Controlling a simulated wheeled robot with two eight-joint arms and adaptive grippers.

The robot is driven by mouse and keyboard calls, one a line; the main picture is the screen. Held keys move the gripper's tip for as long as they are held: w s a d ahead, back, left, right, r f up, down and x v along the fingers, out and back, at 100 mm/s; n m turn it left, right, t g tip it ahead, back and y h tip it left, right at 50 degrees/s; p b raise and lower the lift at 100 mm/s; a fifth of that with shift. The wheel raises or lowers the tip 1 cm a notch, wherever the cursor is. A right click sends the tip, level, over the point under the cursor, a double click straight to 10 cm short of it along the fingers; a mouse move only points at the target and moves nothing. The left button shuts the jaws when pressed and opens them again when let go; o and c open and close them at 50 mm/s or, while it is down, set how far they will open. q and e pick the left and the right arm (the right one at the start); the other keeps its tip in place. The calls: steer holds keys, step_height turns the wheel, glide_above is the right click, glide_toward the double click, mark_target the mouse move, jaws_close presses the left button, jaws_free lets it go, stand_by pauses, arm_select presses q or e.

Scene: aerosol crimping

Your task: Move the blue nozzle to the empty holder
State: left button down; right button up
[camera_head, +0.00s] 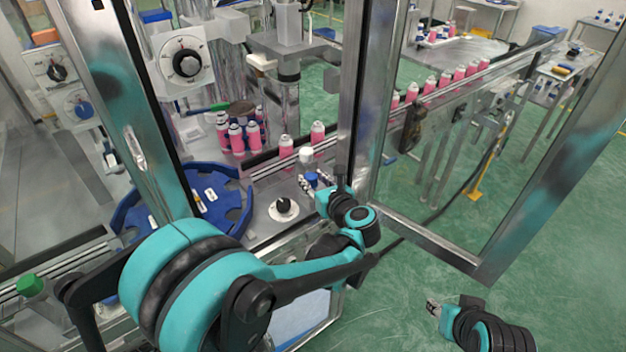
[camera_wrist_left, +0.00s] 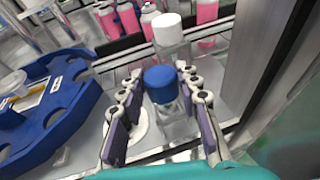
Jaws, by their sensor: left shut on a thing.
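The blue nozzle (camera_wrist_left: 160,84) is a short blue cap between the two fingers of my left gripper (camera_wrist_left: 160,100). A clear, pale body shows below the blue cap; I cannot tell whether it is apart from its support. In the head view, the blue nozzle (camera_head: 311,179) is small beside my left gripper (camera_head: 318,184), which is shut on it. A white cap (camera_wrist_left: 167,28) on a clear block stands just behind; it also shows in the head view (camera_head: 306,155). I cannot make out an empty holder. My right gripper (camera_head: 433,308) is low at the right, over the floor, holding nothing visible.
A blue rotary plate (camera_head: 225,196) lies left of my left gripper. A black knob (camera_head: 284,206) on a white dial is close by. Pink cans (camera_head: 286,147) line the conveyor behind. Metal door frames (camera_head: 357,90) stand close to my left arm.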

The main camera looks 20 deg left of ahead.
arm_select(q)
steer(key=shift+f+b, duration=1.2)
steer(key=shift+f, duration=0.25)
steer(key=c, duration=1)
jaws_free()
steer(key=v, duration=1.2)
